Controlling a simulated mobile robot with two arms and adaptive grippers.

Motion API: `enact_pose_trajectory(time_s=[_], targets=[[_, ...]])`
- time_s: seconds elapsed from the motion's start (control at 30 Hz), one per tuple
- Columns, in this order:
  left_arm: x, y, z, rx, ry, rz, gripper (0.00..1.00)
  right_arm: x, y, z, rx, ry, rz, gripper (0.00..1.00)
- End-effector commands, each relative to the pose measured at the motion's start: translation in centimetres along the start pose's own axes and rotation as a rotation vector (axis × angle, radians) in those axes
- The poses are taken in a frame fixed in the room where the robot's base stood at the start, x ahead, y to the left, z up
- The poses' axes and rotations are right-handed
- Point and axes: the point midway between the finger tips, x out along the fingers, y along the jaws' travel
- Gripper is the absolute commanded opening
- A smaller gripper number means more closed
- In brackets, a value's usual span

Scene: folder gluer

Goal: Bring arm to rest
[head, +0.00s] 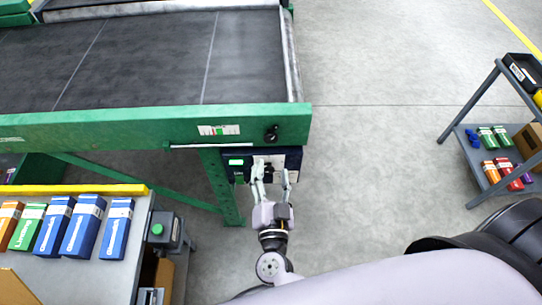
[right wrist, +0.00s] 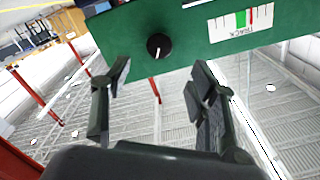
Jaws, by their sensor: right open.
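My right gripper (head: 273,182) reaches up to the front of the green conveyor frame (head: 90,128), just below its right end. It also shows in the right wrist view (right wrist: 160,90), where its two fingers stand wide apart with nothing between them. A black knob (right wrist: 159,46) on the green rail is beyond the fingertips, apart from them. The knob also shows in the head view (head: 271,134). Behind the fingers in the head view is a dark control box (head: 236,176) with a lit green display, partly hidden. My left gripper is in neither view.
A table (head: 85,275) at the lower left holds several blue, green and orange cartons. A grey cart (head: 462,150) with cartons stands at the right. The floor (head: 380,130) between conveyor and cart is clear.

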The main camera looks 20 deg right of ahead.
Motion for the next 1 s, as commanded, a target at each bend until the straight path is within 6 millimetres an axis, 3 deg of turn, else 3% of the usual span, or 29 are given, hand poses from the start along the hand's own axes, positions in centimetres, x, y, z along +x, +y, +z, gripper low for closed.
enact_pose_trajectory(time_s=[0.2,0.8,0.9,0.97,1.0], targets=[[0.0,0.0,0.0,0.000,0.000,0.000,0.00,-2.0,0.0,0.0,0.000,0.000,0.001,0.54],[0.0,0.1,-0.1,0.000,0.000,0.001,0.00,-2.1,0.0,0.2,-0.003,-0.003,-0.003,0.54],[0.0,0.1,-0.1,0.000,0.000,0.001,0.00,-2.2,0.3,2.0,-0.040,-0.040,-0.037,0.54],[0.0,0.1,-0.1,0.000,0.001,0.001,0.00,-2.4,0.8,4.4,-0.087,-0.092,-0.079,0.54],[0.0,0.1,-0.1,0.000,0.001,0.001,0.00,-2.7,1.3,6.6,-0.126,-0.141,-0.114,0.54]])
